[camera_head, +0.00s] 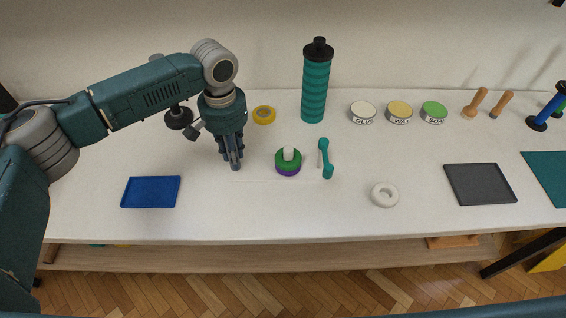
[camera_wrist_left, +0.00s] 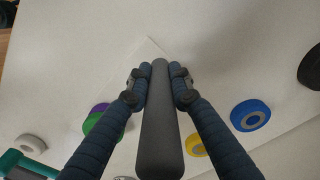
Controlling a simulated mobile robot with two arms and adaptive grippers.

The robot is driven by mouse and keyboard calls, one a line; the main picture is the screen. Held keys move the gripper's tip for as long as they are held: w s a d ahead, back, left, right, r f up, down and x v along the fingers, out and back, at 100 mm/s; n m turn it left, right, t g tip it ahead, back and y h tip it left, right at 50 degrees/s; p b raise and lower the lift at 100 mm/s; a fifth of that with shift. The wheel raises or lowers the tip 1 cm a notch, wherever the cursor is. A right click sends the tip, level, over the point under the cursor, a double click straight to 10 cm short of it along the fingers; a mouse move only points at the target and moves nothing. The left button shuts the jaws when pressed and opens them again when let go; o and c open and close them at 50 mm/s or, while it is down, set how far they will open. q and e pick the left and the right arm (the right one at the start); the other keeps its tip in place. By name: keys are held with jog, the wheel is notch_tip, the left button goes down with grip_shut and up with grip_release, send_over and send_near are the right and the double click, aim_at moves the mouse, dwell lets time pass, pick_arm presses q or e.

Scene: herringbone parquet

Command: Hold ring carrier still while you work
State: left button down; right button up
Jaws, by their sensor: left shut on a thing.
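My left gripper (camera_head: 234,163) points down over the white table. In the left wrist view its two fingers (camera_wrist_left: 160,72) are shut on a dark grey rod (camera_wrist_left: 162,130), which lies lengthwise between them. The rod's far end and any base under it cannot be made out. Just right of the gripper, apart from it, a green ring on a purple ring (camera_head: 288,167) surrounds a white peg (camera_head: 288,154). I cannot tell for certain which thing is the ring carrier. A white ring (camera_head: 385,195) lies flat further right. My right gripper is not in view.
A blue tray (camera_head: 151,191) lies front left, a dark grey tray (camera_head: 480,184) right. Three labelled tins (camera_head: 399,113) stand behind. A blue ring (camera_wrist_left: 250,115) shows near the fingers.

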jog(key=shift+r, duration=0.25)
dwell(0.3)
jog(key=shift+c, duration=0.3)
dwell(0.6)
